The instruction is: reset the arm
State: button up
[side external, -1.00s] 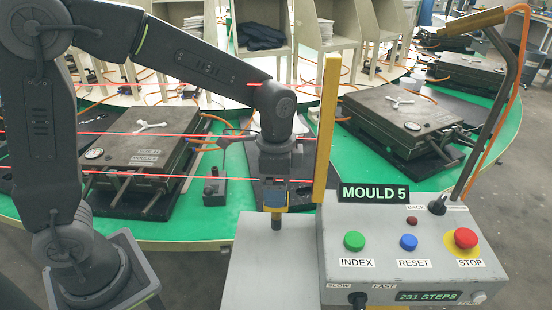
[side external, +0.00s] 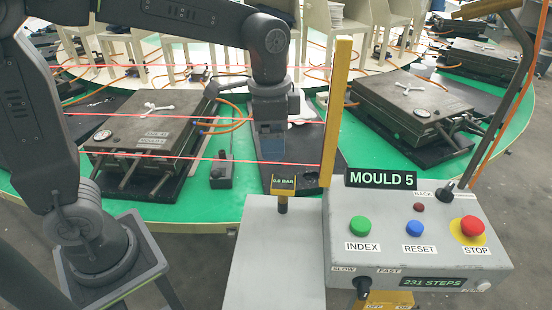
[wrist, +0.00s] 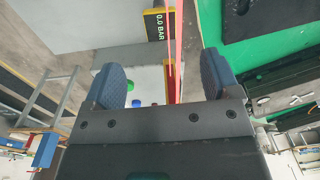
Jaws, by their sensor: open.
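My gripper (side external: 269,150) is above the yellow gauge reading 0.0 BAR (side external: 284,183) in the side view, pointing down, apart from it. In the wrist view my gripper (wrist: 164,80) has its two fingers wide apart with nothing between them. The gauge (wrist: 160,23) also shows there, beyond the fingers. The control box (side external: 338,238) stands at right with a green INDEX button (side external: 360,226), a blue RESET button (side external: 414,229) and a red STOP button (side external: 472,226). Its displays read MOULD 5 and 231 STEPS. A black lever (side external: 444,190) stands on its back edge.
A yellow post (side external: 335,115) stands just right of my gripper, with red beams running left from it. Black moulds (side external: 145,130) and (side external: 410,105) sit on the green carousel (side external: 235,205). A grey stand top (side external: 270,240) fills the front middle.

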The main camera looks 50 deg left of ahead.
jog(key=s+a+n+t, duration=0.2)
jog(key=s+a+n, duration=0.1)
jog(key=s, duration=0.4)
jog(key=s+a+r+n+t, duration=0.1)
jog(key=s+a+n+t, duration=0.2)
jog(key=s+n, duration=0.2)
jog(key=shift+s+a, duration=0.15)
jog(key=shift+s, duration=0.7)
jog(key=shift+r, duration=0.1)
